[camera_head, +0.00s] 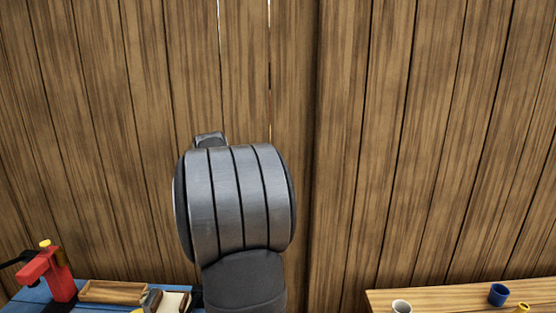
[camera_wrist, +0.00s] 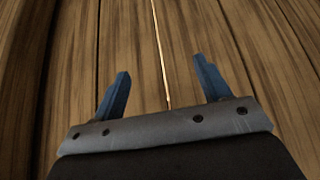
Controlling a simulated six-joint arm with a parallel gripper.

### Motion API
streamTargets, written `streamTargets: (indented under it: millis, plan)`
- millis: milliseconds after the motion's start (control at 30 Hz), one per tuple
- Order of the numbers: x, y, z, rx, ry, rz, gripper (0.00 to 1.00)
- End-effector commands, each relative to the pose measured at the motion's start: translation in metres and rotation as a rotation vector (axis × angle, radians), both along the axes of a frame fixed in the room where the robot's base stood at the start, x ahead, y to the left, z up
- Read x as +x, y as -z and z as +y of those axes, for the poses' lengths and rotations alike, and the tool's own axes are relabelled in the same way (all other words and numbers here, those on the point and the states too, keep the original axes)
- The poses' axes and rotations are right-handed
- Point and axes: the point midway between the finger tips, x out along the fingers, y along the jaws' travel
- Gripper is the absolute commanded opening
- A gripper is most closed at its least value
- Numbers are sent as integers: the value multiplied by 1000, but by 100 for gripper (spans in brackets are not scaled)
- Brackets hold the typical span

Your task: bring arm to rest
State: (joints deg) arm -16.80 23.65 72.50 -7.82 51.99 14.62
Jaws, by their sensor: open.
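My gripper (camera_wrist: 162,82) shows in the wrist view with its two blue fingers spread apart. It is open, and nothing is between the fingers. It faces the wooden plank wall (camera_wrist: 140,40). In the head view my grey arm stands upright in the middle of the picture, in front of the same wall (camera_head: 420,140). The gripper's fingers cannot be made out in the head view.
A blue table (camera_head: 95,291) at the lower left holds a red device (camera_head: 52,274) and a wooden tray (camera_head: 112,291). A wooden table (camera_head: 450,296) at the lower right bears a white cup (camera_head: 401,306), a blue cup (camera_head: 498,294) and a yellow item (camera_head: 522,308).

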Motion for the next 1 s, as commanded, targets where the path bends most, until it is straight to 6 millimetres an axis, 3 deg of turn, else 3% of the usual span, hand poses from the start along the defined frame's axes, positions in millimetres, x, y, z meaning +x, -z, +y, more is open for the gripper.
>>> streamTargets:
  millis: [600, 1000]
  plan:
    - [16, -76, -90, 2, 39, -2, 70]
    - [16, -89, -106, 0, 45, 0, 70]
